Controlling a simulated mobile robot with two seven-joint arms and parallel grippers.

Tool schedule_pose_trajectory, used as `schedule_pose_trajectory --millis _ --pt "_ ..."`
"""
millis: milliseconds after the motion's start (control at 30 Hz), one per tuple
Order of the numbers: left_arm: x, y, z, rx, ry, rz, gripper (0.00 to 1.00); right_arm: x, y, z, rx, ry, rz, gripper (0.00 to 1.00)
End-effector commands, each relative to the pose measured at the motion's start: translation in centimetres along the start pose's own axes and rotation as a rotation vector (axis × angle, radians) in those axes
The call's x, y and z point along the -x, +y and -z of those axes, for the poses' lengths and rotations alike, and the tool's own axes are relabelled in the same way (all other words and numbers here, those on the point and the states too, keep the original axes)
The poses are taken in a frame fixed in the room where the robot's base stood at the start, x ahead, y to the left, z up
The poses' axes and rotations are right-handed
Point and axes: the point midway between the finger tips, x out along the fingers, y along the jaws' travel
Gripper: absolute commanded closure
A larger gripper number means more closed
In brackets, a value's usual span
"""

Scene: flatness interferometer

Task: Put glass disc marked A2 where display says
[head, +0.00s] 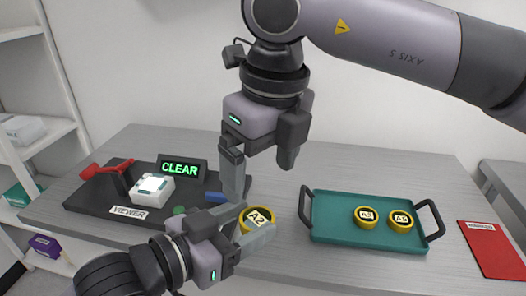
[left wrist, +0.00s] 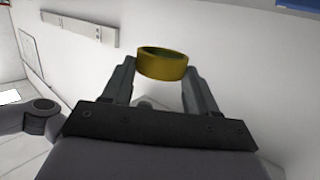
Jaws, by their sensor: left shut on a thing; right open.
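The disc marked A2 (head: 258,218), with a yellow rim and dark label, is held between the fingers of my left gripper (head: 254,226), above the front of the table. In the left wrist view the yellow rim (left wrist: 162,65) shows between the fingertips of my left gripper (left wrist: 160,72). My right gripper (head: 260,178) is open and empty, pointing down just above and behind the disc. The display (head: 182,169) reads CLEAR in green letters. It stands at the back of a dark base labelled VIEWER (head: 128,212), which carries a white block (head: 152,189).
A teal tray (head: 335,233) with dark handles holds two yellow-rimmed discs, one marked A3 (head: 367,217), the other (head: 400,221) less clear. A red labelled mat (head: 496,250) lies far right. A red handle (head: 105,169) sits on the viewer's left. White shelves (head: 40,140) stand left.

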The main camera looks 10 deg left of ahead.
Motion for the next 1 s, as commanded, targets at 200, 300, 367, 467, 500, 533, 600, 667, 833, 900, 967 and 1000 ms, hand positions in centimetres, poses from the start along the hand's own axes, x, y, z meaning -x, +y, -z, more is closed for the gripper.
schedule_pose_trajectory --millis 200,300,367,467,500,533,600,667,833,900,967,1000 --pt "0.0 0.0 0.0 0.000 0.001 0.000 0.74 -4.4 0.1 0.1 0.001 0.003 -0.003 0.11" --pt "0.0 0.0 0.0 0.000 0.001 0.000 0.74 -6.2 0.1 0.1 0.002 0.002 -0.003 0.11" --pt "0.0 0.0 0.0 0.000 0.001 0.000 0.74 -7.1 0.1 0.1 0.003 0.001 -0.004 0.11" --pt "0.0 0.0 0.1 0.000 0.001 0.000 0.74 -8.4 0.1 0.1 0.002 0.000 -0.003 0.11" --pt "0.0 0.0 0.1 0.000 0.001 0.000 0.74 -8.7 0.1 0.0 0.002 0.000 -0.003 0.11" --pt "0.0 0.0 0.1 0.000 0.001 0.000 0.74 -9.0 0.1 0.0 0.002 -0.001 -0.003 0.11" --pt "0.0 0.0 0.1 0.000 0.001 0.000 0.74 -9.4 0.1 0.0 0.002 -0.001 -0.003 0.11" --pt "0.0 0.0 0.1 0.000 0.001 0.000 0.74 -9.6 0.1 0.0 0.002 -0.001 -0.003 0.11" --pt "0.0 0.0 0.0 0.000 0.001 0.000 0.74 -9.7 0.1 0.0 0.002 -0.002 -0.003 0.11" --pt "0.0 0.0 0.0 0.000 0.001 0.000 0.74 -9.7 0.1 0.0 0.002 -0.002 -0.003 0.11" --pt "0.0 0.0 0.0 0.000 0.001 0.000 0.74 -9.7 0.1 0.0 0.002 -0.002 -0.003 0.17" --pt "0.0 0.0 0.0 0.000 0.001 0.000 0.74 -9.7 0.1 0.0 0.002 -0.002 -0.003 0.30"
